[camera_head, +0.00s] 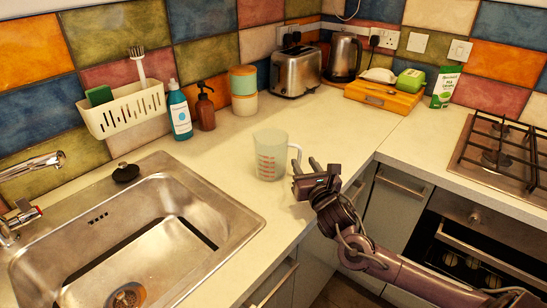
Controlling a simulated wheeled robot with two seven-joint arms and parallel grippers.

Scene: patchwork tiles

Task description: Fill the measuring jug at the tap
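The measuring jug (271,157) is clear, pale green plastic with red markings. It stands upright on the worktop, right of the sink, with its handle on the right side. The tap (34,190) is chrome and stands at the left edge, its spout towards the sink (140,238). No water shows under it. My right gripper (309,167) is just right of the jug's handle, with its fingers apart and nothing visible between them. I cannot tell whether a finger touches the handle. My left gripper is out of view.
Along the wall are a white caddy (124,108), a blue bottle (180,112), a brown dispenser (205,108), stacked canisters (244,90), a toaster (296,71) and a kettle (344,57). A black plug (125,172) lies behind the sink. The hob (502,150) is at right. Worktop around the jug is clear.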

